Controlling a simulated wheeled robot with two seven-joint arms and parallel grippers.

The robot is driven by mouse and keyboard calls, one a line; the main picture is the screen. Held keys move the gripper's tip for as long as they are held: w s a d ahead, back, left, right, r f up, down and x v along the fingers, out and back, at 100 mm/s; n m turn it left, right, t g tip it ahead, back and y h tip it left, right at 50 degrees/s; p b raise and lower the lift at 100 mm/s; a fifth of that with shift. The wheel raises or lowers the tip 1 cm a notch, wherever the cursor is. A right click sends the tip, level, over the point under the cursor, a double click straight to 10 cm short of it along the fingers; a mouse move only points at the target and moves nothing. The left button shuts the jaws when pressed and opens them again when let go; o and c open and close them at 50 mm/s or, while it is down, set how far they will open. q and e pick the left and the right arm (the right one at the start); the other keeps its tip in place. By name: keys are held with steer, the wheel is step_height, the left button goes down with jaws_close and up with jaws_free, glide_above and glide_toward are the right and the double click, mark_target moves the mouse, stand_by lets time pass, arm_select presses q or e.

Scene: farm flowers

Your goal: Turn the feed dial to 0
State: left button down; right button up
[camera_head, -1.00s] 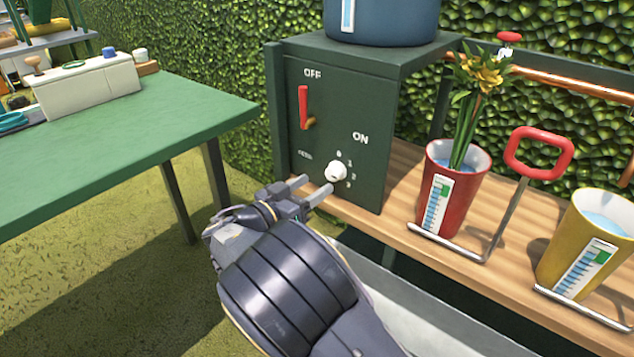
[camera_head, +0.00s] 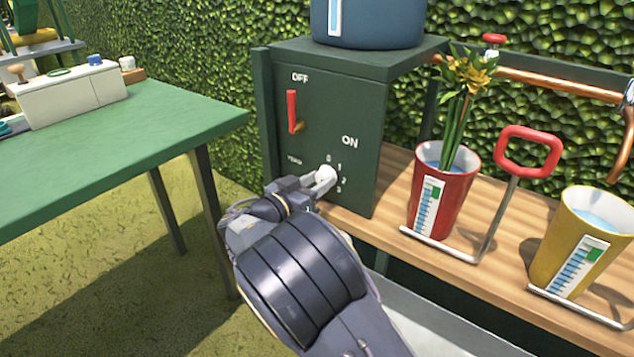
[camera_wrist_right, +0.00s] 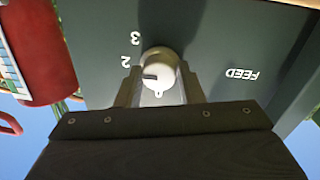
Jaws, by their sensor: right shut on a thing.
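The feed dial (camera_head: 326,174) is a round white knob low on the front of the dark green box. Numbers 0 to 3 run around its upper and right side. My right gripper (camera_head: 318,182) is shut on the knob, with a finger on each side. In the right wrist view the dial (camera_wrist_right: 162,66) sits between the fingers of my right gripper (camera_wrist_right: 160,82), upside down. A dark mark on the knob lies toward the picture's left; I cannot tell exactly which number it points to. The 2 and 3 are readable; the 1 is hidden. My left gripper is not in view.
A red lever (camera_head: 292,111) between OFF and ON sits above the dial. A red pot (camera_head: 443,190) with yellow flowers and a yellow pot (camera_head: 580,240) stand on the wooden shelf (camera_head: 390,230) to the right. A green table (camera_head: 130,135) stands at left.

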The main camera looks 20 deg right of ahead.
steer(key=shift+n, duration=0.5)
steer(key=shift+c, duration=0.3)
steer(key=n, duration=0.3)
steer(key=n+p, duration=0.2)
steer(key=n, duration=0.2)
steer(key=shift+d+n+t, duration=0.1)
steer(key=shift+n+t, duration=0.2)
steer(key=n+p, duration=0.3)
steer(key=n, duration=0.2)
steer(key=shift+s+t, duration=0.1)
steer(key=shift+t, duration=0.2)
steer(key=n+p, duration=0.2)
steer(key=n, duration=0.1)
steer(key=shift+d+f+n+t+p, duration=0.1)
steer(key=shift+n+t+p, duration=0.2)
steer(key=shift+n+p, duration=0.55)
steer(key=shift+n, duration=0.45)
steer(key=o, duration=1)
